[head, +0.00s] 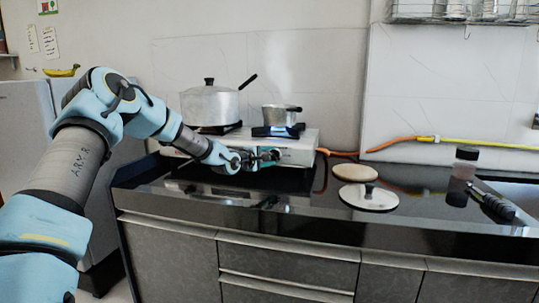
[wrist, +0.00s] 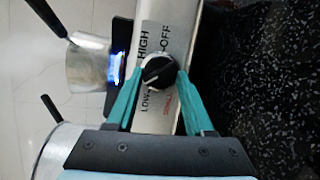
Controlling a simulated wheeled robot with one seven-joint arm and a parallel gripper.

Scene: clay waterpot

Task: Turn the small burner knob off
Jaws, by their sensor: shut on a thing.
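The small burner knob (wrist: 158,72) is black and round, on the stove's front panel with HIGH, OFF and LOW printed around it. My gripper (wrist: 158,80) has its teal fingers on both sides of the knob and is shut on it. In the head view my gripper (head: 268,156) is at the stove front, below the small burner, and largely hides the knob. The small pot (head: 281,115) stands on the small burner (head: 278,131), where a blue flame (wrist: 115,68) is lit. I cannot tell exactly where the knob points.
A large lidded pot (head: 210,105) stands on the left of the stove (head: 300,149). An orange gas hose (head: 388,144) runs right along the wall. A pot lid (head: 368,197), a round board (head: 355,172), a jar (head: 466,162) and a dark-handled tool (head: 492,203) lie on the black counter (head: 300,205).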

